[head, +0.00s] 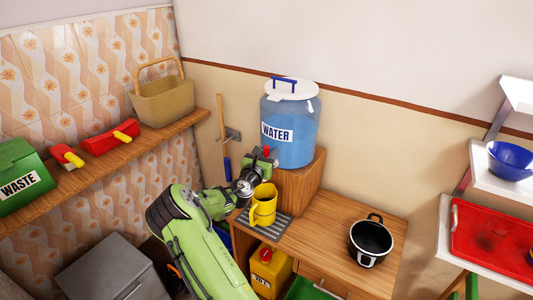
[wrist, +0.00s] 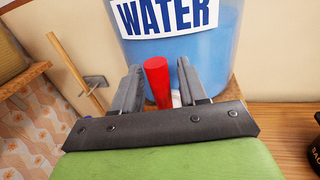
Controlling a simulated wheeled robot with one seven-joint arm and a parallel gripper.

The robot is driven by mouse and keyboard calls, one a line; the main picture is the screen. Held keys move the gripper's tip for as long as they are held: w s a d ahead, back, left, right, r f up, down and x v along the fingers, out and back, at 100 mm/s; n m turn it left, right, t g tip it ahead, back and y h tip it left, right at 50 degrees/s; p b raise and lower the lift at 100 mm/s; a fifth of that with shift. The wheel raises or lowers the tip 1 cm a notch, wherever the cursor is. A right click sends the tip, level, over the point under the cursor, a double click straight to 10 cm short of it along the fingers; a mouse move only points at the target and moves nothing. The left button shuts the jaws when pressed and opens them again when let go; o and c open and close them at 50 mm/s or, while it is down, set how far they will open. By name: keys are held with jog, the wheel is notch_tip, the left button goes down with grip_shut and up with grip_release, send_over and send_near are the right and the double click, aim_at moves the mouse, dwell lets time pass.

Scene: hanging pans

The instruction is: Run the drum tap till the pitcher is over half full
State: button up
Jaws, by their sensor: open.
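The clear drum (head: 289,135) labelled WATER holds blue water and stands on a wooden block at the back of the counter. It also fills the upper part of the wrist view (wrist: 205,55). Its tap has a red handle (wrist: 157,80), which also shows in the head view (head: 266,151). My gripper (wrist: 157,82) is open, with a finger on each side of the red handle and gaps between. The yellow pitcher (head: 264,207) stands upright on a grey slatted mat below the tap. The water level inside it cannot be seen.
A black pot (head: 370,241) sits on the wooden counter (head: 325,228) to the right. A wooden stick (head: 222,130) hangs on the wall left of the drum. A shelf (head: 165,140) with a basket (head: 162,98) is at left. A red tray (head: 492,240) is at right.

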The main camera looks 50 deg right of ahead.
grip_shut()
dwell(0.4)
jog(key=shift+a+f+h+b, duration=0.25)
jog(key=shift+h+b, duration=0.15)
jog(key=shift+b, duration=0.7)
jog(key=h+b, duration=0.1)
jog(key=b, duration=0.1)
jog(key=a+b, duration=0.1)
jog(key=b, duration=0.1)
jog(key=shift+f+n+t+h, duration=0.2)
jog(key=shift+n+t+h, duration=0.1)
jog(key=shift+t+h, duration=0.1)
jog(key=a+t+h+b, duration=0.1)
jog(key=b, duration=0.3)
jog(key=shift+s+n+h, duration=0.1)
jog(key=shift+n+h, duration=0.2)
jog(key=shift+h, duration=0.1)
jog(key=shift+a+h+b, duration=0.15)
jog(key=shift+h+b, duration=0.25)
jog(key=shift+b, duration=0.3)
jog(key=shift+r, duration=0.1)
